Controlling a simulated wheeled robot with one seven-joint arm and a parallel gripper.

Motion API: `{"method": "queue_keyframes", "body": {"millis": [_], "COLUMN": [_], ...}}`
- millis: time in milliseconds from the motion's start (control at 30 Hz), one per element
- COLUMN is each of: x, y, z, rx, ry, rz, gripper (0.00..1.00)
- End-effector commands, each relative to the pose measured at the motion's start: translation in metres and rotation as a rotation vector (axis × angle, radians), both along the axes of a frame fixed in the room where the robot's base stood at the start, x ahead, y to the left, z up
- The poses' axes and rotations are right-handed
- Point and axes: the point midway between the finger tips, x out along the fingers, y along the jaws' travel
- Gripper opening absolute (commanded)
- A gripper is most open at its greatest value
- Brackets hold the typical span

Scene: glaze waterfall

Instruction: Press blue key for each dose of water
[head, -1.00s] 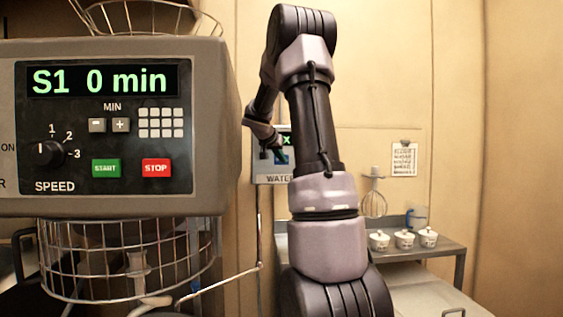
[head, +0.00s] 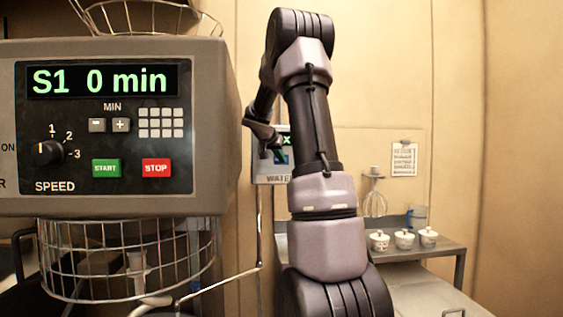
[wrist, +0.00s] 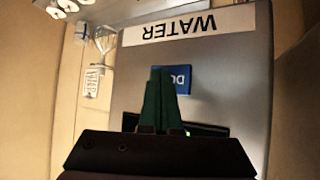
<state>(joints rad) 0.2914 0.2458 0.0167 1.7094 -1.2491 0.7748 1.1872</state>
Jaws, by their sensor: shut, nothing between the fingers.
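The grey water panel (head: 270,179), labelled WATER, is on the back wall, partly hidden by my arm. It fills much of the wrist view, upside down (wrist: 235,80). Its blue key (wrist: 184,80), with partly covered white lettering, sits below the label in that picture. It also shows small in the head view (head: 282,158). My gripper (wrist: 161,72) has green fingers, shut and empty, their tips overlapping the key's left part in the wrist view. I cannot tell whether they touch it. A dark display (wrist: 215,130) is mostly hidden behind my gripper; a green character shows in the head view.
A mixer control box (head: 210,120) reading "S1 0 min" stands close at left, above a wire guard (head: 130,262). Several white lidded cups (head: 404,240) stand on a grey shelf (head: 440,251) at right. A whisk (head: 375,203) and a notice (head: 404,159) hang above.

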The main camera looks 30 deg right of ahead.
Motion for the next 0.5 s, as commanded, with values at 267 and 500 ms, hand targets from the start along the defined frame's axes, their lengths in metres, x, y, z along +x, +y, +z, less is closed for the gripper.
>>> {"method": "queue_keyframes", "body": {"millis": [267,500], "x": [0.0012,-0.0021], "y": [-0.0006,0.001], "z": [0.0003,0.0006], "rx": [-0.001,-0.001], "ry": [-0.001,-0.001], "rz": [0.0,0.0], "gripper": [0.0,0.0]}}
